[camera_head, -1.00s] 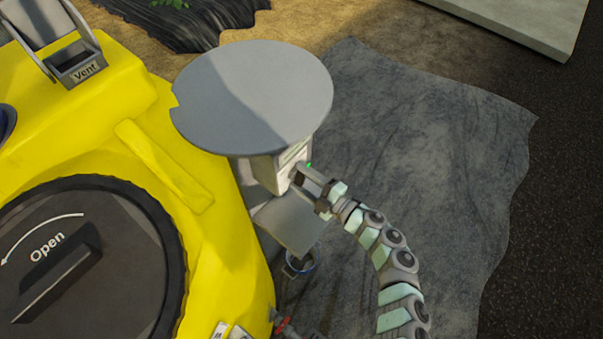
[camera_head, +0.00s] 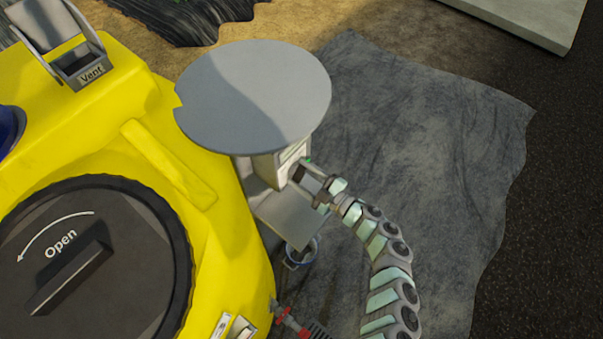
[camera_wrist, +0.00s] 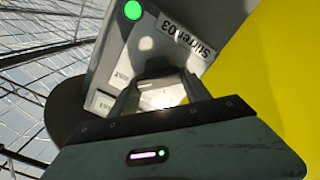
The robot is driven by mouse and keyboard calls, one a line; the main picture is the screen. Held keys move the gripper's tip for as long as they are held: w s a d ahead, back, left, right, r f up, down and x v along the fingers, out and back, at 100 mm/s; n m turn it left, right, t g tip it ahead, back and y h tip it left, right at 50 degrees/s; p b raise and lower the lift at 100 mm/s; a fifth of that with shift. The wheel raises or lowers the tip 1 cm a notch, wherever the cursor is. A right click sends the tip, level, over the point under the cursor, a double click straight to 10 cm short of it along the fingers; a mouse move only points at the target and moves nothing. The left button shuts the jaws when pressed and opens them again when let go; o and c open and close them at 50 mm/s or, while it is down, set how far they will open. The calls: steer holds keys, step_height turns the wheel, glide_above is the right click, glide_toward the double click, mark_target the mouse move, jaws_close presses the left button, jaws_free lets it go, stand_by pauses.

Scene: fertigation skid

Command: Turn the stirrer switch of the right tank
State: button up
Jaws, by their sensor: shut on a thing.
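The stirrer switch box (camera_head: 268,170) is a light box beside the yellow tank (camera_head: 215,250), under a round grey disc. In the wrist view its label plate (camera_wrist: 185,45) reads "Stirrer 03", and a green lamp (camera_wrist: 133,10) is lit at the top. My gripper (camera_head: 298,178) reaches the box's right face. In the wrist view my gripper (camera_wrist: 160,95) is shut on the switch knob (camera_wrist: 160,93), a pale, bright part between the fingers. The fingers hide much of the knob, and I cannot read its position.
The round grey disc (camera_head: 255,95) overhangs the box closely. A grey plate (camera_head: 290,218) and a small blue-rimmed container (camera_head: 300,255) lie below. A red-handled valve (camera_head: 290,318) is at the tank's lower right. The grey ground sheet (camera_head: 420,150) on the right is clear.

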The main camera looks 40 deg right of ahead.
steer(key=shift+r, duration=0.1)
steer(key=o, duration=1.4)
steer(key=shift+s, duration=0.1)
steer(key=s, duration=0.7)
steer(key=s+d+b, duration=0.1)
steer(key=s, duration=0.2)
steer(key=shift+s+d, duration=0.1)
steer(key=shift+s, duration=0.2)
